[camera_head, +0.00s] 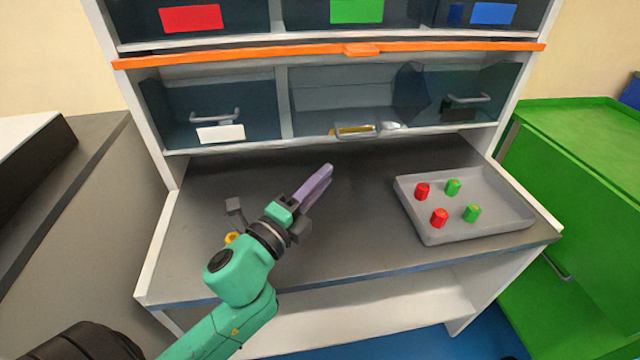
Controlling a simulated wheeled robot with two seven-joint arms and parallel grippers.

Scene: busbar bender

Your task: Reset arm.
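My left arm, green, comes in from the bottom left over the dark grey worktop (370,225). My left gripper (322,177) is above the middle of the worktop. Its light purple fingers lie together, pointing up and to the right, with no gap and nothing seen between them. It is apart from the grey tray (485,234) on the right. The tray holds red pegs (439,218) and green pegs (472,213), standing upright. My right gripper is not in view.
Behind the worktop is a shelf with clear bins (215,95) and an orange rail (360,50). Red, green and blue labels mark the upper bins. A green cabinet (585,170) stands right, a grey counter (75,200) left. The worktop between gripper and tray is clear.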

